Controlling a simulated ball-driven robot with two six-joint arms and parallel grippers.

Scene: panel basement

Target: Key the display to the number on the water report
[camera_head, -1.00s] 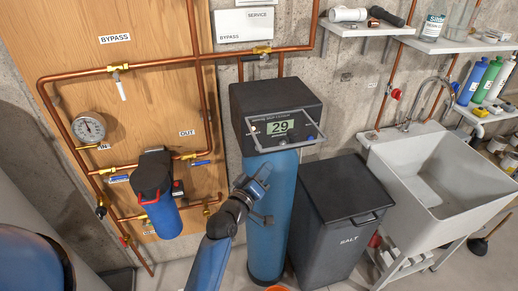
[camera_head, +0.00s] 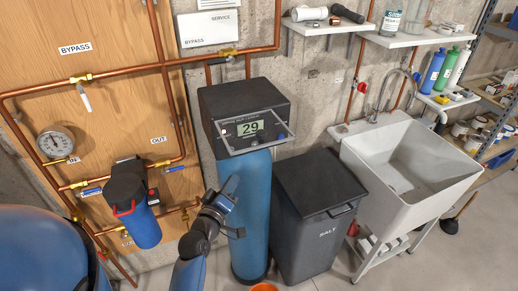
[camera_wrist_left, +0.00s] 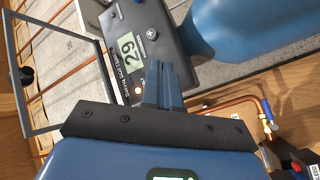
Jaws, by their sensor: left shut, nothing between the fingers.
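The display (camera_head: 250,128) on the black head of the blue water softener reads 29, and it also shows sideways in the left wrist view (camera_wrist_left: 127,57). A round plus button (camera_wrist_left: 151,34) sits beside it on the dark panel. A clear framed cover (camera_head: 255,140) stands out from the panel; its grey frame (camera_wrist_left: 106,72) fills the left of the wrist view. My left gripper (camera_head: 230,207) is below the panel, in front of the blue tank; its fingers (camera_wrist_left: 163,88) are together and empty, apart from the panel. My right gripper is not in view. I cannot identify the water report.
A black salt bin (camera_head: 315,215) stands right of the softener, then a white sink (camera_head: 405,170). Copper pipes, a gauge (camera_head: 56,142) and a blue filter (camera_head: 138,205) are on the wooden board at left. Shelves (camera_head: 325,25) hang above the sink.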

